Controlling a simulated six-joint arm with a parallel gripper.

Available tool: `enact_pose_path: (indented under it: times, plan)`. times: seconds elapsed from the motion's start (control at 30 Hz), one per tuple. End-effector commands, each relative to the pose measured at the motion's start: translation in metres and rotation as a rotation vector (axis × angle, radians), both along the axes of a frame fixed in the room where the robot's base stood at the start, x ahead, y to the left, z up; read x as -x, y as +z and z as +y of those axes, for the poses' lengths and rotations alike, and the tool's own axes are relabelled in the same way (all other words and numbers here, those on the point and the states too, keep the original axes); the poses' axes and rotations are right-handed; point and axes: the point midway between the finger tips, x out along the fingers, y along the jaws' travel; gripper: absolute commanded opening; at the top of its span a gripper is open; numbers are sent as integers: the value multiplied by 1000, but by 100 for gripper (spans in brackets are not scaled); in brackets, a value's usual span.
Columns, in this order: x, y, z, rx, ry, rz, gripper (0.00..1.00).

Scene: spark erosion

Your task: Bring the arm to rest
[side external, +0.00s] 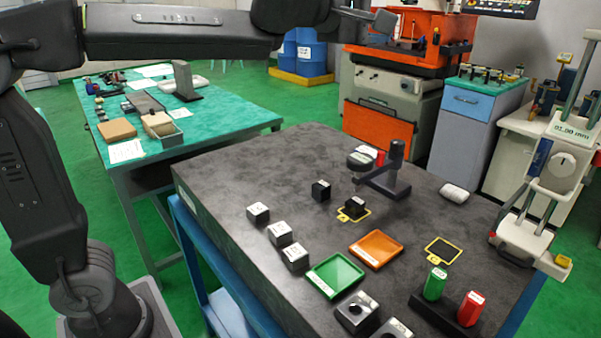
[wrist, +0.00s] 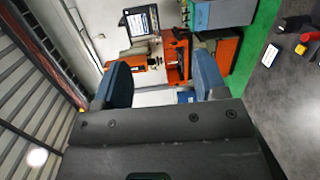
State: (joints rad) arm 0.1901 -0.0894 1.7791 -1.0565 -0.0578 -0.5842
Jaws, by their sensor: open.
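My gripper (wrist: 161,80) shows in the wrist view with its two blue-grey fingers spread wide apart and nothing between them. The wrist is turned so that the camera looks level across the room, past the fingers to an orange machine (wrist: 170,62). In the side external view my arm reaches across the top of the picture, high above the dark stone table (side external: 235,165). The gripper end there is at the top edge, partly cut off, and touches nothing on the table.
On the table are several metal blocks (side external: 279,233), a green tray (side external: 335,276), an orange tray (side external: 376,249), a black stand (side external: 388,178), a green cylinder (side external: 435,284) and a red cylinder (side external: 470,309). A measuring device (side external: 545,190) stands at right. The table's far left is bare.

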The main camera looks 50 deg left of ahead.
Motion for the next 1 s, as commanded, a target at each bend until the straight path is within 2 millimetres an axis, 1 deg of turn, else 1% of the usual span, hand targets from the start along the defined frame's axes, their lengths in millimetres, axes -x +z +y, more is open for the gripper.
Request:
enact_pose_path:
  times: [0.03, 0.07, 0.1, 0.17, 0.2, 0.27, 0.3, 0.4, 0.5, 0.6, 0.7, 0.8, 1.0]
  plan:
    - [28, -14, -2, -160, -76, 27, 66]
    - [43, -26, -4, -264, -127, 50, 66]
    - [65, -45, -6, -402, -196, 85, 66]
    - [97, -76, -6, -592, -293, 145, 66]
    - [117, -97, -3, -708, -352, 186, 66]
    - [147, -129, 3, -866, -439, 255, 66]
    - [166, -149, 8, -961, -492, 302, 66]
    - [210, -196, 24, -1162, -615, 418, 66]
    - [244, -230, 40, -1304, -714, 521, 66]
    - [267, -252, 52, -1391, -780, 594, 66]
    - [279, -263, 59, -1434, -815, 636, 66]
    - [282, -266, 61, -1446, -827, 647, 66]
    - [282, -266, 61, -1445, -826, 647, 66]
